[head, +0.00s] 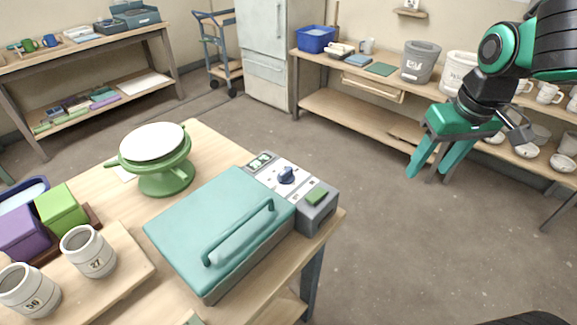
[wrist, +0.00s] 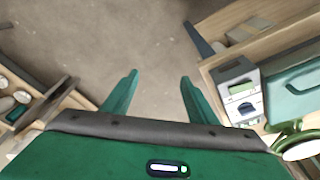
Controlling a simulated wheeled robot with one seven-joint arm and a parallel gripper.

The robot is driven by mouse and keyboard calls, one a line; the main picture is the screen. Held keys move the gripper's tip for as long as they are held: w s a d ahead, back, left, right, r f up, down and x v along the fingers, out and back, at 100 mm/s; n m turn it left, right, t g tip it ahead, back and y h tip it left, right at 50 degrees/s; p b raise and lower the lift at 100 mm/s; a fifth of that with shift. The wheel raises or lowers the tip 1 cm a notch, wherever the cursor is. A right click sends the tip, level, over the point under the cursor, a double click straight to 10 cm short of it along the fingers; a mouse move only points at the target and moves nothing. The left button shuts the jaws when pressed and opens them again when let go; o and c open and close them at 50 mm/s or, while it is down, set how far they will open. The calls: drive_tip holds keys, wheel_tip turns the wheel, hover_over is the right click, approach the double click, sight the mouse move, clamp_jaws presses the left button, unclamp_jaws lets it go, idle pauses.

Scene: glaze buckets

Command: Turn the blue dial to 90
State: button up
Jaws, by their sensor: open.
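The blue dial (head: 286,175) sits on the light control panel (head: 298,182) at the right end of the teal-lidded box (head: 225,225), on the near table. Its number marks are too small to read. My gripper (head: 428,178) hangs in the air right of the near table, well apart from the dial. Its two fingers are open and empty, and they also show in the wrist view (wrist: 158,78) over bare floor.
The near table (head: 125,290) also holds a green turntable (head: 165,178), a purple box (head: 22,234), a green box (head: 61,210) and two numbered cups (head: 88,251). A back bench (head: 355,78) carries buckets. The floor between is clear.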

drive_tip(key=w+a+n+y, duration=0.1)
drive_tip(key=w+a+n, duration=0.3)
drive_tip(key=a, duration=0.9)
drive_tip(key=n+y, duration=0.2)
drive_tip(key=n, duration=0.2)
approach(286, 170)
drive_tip(key=x, duration=0.8)
drive_tip(key=shift+f, duration=0.15)
drive_tip(key=c, duration=1.1)
